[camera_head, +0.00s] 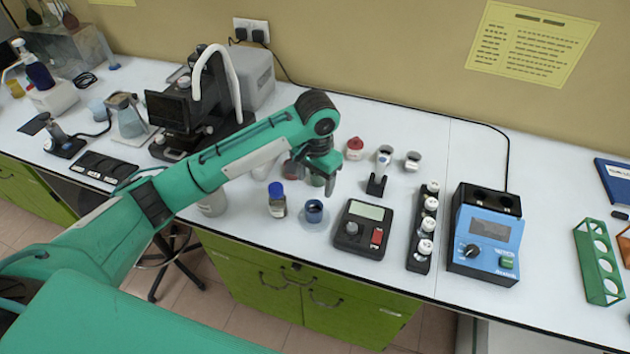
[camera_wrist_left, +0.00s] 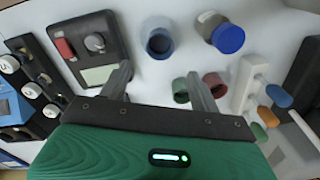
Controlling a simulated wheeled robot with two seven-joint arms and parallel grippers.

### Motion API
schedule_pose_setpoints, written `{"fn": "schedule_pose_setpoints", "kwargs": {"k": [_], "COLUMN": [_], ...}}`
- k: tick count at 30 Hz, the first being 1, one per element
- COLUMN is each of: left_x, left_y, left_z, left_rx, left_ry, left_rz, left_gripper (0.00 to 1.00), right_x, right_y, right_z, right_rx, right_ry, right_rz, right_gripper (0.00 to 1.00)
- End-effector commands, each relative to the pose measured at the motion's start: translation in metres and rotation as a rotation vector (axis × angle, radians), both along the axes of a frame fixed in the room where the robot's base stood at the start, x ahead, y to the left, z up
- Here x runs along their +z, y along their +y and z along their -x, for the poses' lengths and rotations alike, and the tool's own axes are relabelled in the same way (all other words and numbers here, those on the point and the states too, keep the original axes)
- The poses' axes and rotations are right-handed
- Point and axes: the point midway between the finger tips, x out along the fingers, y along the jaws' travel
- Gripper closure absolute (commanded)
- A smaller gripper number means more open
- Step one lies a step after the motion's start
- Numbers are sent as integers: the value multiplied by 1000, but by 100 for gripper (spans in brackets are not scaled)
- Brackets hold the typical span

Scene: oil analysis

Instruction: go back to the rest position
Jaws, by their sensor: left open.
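My left arm reaches in from the left in the head view, and its left gripper (camera_head: 318,176) points down above the bench. In the wrist view the two fingers of the left gripper (camera_wrist_left: 160,75) are apart with nothing between them. The gripper hangs over the bench behind a small dark blue cup (camera_head: 313,211) and a blue-capped jar (camera_head: 277,200). The cup (camera_wrist_left: 158,42) and the jar (camera_wrist_left: 222,34) stand beyond the fingertips in the wrist view. My right gripper is not in view.
A dark scale-like device (camera_head: 362,229), a rack of white-capped vials (camera_head: 423,230) and a blue instrument (camera_head: 486,235) stand to the right. A black machine (camera_head: 190,108) stands behind my arm. A green rack (camera_head: 597,262) is at far right. Bare bench (camera_head: 555,180) lies between.

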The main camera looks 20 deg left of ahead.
Motion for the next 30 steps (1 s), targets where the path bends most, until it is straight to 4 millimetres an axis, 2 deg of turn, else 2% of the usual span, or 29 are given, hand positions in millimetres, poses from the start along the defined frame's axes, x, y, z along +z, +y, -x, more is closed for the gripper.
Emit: {"fn": "schedule_pose_setpoints", "kwargs": {"k": [8,12,21,25,30], "left_x": [-1,-13,-59,-74,-88], "left_y": [-1,-9,-46,-54,-54], "left_z": [1,11,68,94,128], "left_rx": [-1,-21,-89,-89,-65], "left_ry": [0,-4,-64,-100,-149], "left_rz": [1,24,163,218,270], "left_gripper": [37,37,37,37,37], "right_x": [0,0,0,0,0], "right_y": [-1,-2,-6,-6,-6], "right_z": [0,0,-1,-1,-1], "right_rx": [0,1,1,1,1], "right_ry": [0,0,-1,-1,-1], "right_rz": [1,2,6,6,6], "right_gripper": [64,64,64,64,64]}}
